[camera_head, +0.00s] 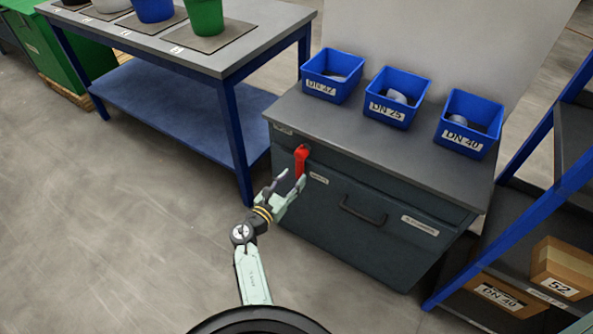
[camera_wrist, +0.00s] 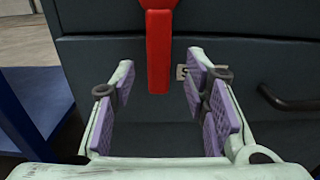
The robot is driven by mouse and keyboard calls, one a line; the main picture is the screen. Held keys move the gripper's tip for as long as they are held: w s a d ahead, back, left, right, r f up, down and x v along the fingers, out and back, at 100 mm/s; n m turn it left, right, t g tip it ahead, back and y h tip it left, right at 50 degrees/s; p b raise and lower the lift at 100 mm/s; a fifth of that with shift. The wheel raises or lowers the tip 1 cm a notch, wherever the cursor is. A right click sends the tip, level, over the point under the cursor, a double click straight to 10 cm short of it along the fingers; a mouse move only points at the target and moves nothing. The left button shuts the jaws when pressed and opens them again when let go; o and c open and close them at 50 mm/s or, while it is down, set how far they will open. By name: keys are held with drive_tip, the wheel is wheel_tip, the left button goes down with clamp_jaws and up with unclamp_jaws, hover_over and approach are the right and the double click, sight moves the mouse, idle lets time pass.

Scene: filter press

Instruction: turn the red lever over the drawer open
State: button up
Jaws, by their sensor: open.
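The red lever (camera_head: 301,160) is on the upper left of the dark grey cabinet front and hangs straight down. In the wrist view the red lever (camera_wrist: 160,50) is ahead of the fingers, between their lines and nearer the right finger. My gripper (camera_head: 292,186) is just in front of and below the lever. In the wrist view my gripper (camera_wrist: 157,90) has its purple-padded fingers spread with nothing between them; I cannot tell if either touches the lever. The drawer (camera_head: 345,215) with its dark handle (camera_head: 361,211) is shut. The handle also shows in the wrist view (camera_wrist: 287,101).
Three blue bins (camera_head: 397,97) stand on the cabinet top (camera_head: 345,122). A blue-legged table (camera_head: 240,50) is at the left and a blue shelf with boxes (camera_head: 562,265) at the right. The floor in front is clear.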

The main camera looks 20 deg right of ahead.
sight(298, 171)
drive_tip(key=shift+x, duration=1.85)
drive_tip(key=shift+c, duration=0.4)
clamp_jaws()
